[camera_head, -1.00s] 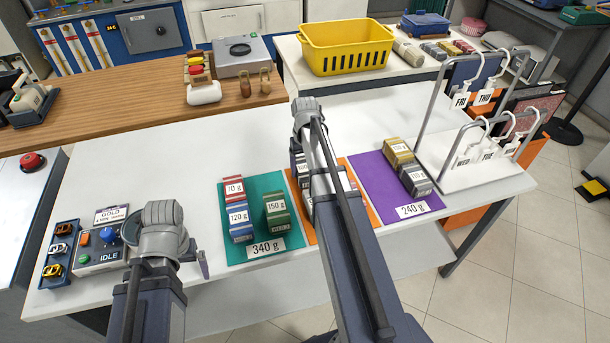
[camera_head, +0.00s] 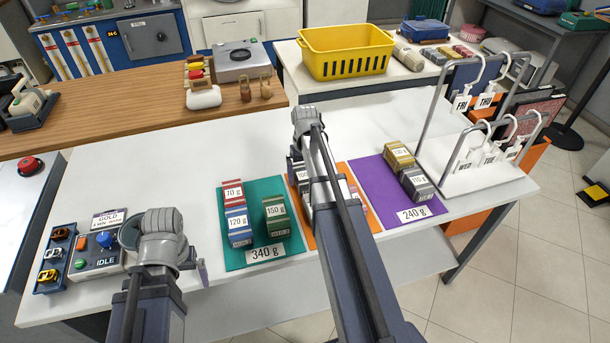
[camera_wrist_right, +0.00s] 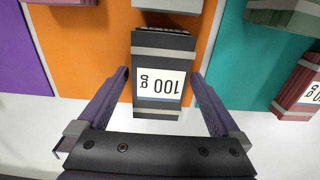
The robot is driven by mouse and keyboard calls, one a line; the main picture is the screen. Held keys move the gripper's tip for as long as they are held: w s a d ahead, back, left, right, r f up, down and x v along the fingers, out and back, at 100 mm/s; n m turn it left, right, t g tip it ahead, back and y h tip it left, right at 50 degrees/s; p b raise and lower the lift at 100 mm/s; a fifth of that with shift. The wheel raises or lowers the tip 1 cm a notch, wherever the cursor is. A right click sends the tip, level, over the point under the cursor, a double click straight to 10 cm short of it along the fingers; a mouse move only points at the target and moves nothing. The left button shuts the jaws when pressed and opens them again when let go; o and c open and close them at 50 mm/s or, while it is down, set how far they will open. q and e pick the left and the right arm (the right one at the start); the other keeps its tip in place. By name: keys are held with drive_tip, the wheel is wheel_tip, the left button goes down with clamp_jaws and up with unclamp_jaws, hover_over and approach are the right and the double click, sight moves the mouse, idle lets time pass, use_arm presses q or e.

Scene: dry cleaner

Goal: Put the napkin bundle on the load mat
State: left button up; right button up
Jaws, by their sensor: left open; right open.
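Banded bundles with weight labels lie on three coloured mats; none is labelled as napkins in readable text. A black bundle marked 100 g (camera_wrist_right: 162,85) lies on the orange mat (camera_wrist_right: 92,50), toward its edge. My right gripper (camera_wrist_right: 160,74) is open, its fingers on either side of this bundle with gaps showing. In the head view my right forearm and wrist cover much of the orange mat (camera_head: 308,235) and its bundles. My left gripper (camera_head: 192,262) is mostly hidden by its wrist, left of the teal mat (camera_head: 236,262), and holds nothing visible.
The teal mat, marked 340 g, bears red, blue and green bundles (camera_head: 276,216). The purple mat (camera_head: 372,190), marked 240 g, bears gold and grey bundles (camera_head: 416,184). A white hanger rack (camera_head: 470,170) stands at right, a control box (camera_head: 100,255) at left. The white table behind the mats is clear.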

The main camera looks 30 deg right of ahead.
sight(305, 174)
wheel_tip(305, 174, up, 12)
drive_tip(key=p, duration=1.2)
drive_tip(key=shift+r, duration=0.2)
drive_tip(key=shift+f, duration=0.15)
wheel_tip(305, 174, down, 12)
drive_tip(key=b, duration=1.2)
drive_tip(key=shift+r, duration=0.2)
